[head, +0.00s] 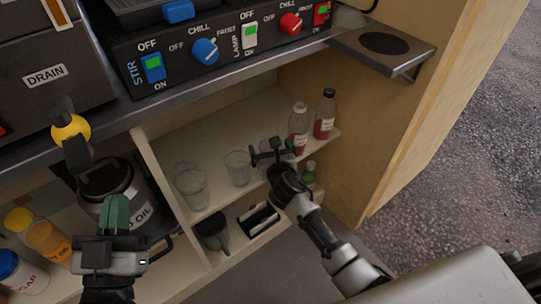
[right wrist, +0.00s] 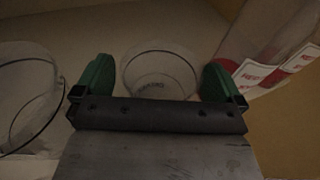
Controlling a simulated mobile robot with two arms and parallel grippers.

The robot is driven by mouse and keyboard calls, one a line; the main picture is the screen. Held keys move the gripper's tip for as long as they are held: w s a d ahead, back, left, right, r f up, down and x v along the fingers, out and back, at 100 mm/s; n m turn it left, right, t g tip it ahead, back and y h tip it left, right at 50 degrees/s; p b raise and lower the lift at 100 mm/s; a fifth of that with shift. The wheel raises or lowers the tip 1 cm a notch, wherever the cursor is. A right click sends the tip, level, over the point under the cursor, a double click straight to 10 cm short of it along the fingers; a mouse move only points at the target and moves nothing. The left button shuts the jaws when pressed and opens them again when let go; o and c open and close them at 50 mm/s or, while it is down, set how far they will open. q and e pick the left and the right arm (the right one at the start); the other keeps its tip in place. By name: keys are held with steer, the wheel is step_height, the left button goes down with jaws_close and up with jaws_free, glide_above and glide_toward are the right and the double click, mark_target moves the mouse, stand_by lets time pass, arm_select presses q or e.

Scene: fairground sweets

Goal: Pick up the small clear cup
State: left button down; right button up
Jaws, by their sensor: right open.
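A small clear cup (right wrist: 158,72) stands between the green fingertips of my open right gripper (right wrist: 160,80) in the right wrist view. Its lower part is hidden behind the gripper body, and I cannot tell whether the fingers touch it. In the head view my right gripper (head: 272,150) reaches into the upper shelf and mostly hides this cup. Another clear cup (head: 237,166) stands to its left, and it also shows at the left edge of the right wrist view (right wrist: 28,95). My left gripper (head: 115,218) hangs at lower left, away from the cups; its opening is unclear.
Larger clear cups (head: 190,187) stand further left on the shelf (head: 215,135). Two bottles with red contents (head: 298,125) (head: 324,115) stand close right of my right gripper. The counter edge (head: 215,82) overhangs the shelf.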

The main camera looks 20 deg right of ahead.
steer(key=c, duration=1)
steer(key=shift+r, duration=0.1)
